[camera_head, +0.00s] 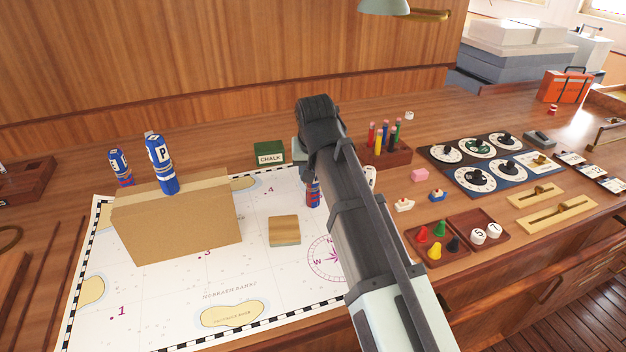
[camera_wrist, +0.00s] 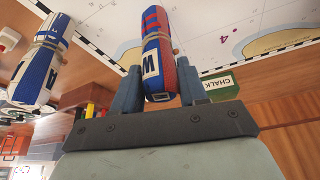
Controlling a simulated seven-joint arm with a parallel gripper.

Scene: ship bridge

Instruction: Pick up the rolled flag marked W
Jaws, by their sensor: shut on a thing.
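The rolled flag marked W (camera_wrist: 157,62) is red, blue and white, tied with string. In the wrist view it stands between the two fingers of my gripper (camera_wrist: 160,82), which is shut on it. In the head view my arm hides the gripper and most of this flag; a red and blue part (camera_head: 313,194) shows at the arm's left edge, over the chart. I cannot tell whether its end touches the chart. A second rolled flag, blue and white (camera_wrist: 42,62), lies to the left in the wrist view, apart from my gripper.
A cardboard-coloured box (camera_head: 180,225) stands on the chart (camera_head: 150,310), with a rolled flag marked P (camera_head: 161,165) and one marked E (camera_head: 120,165) by its far side. A wooden block (camera_head: 284,230), chalk box (camera_head: 269,154), pencil holder (camera_head: 388,153) and pawn tray (camera_head: 436,257) surround my arm.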

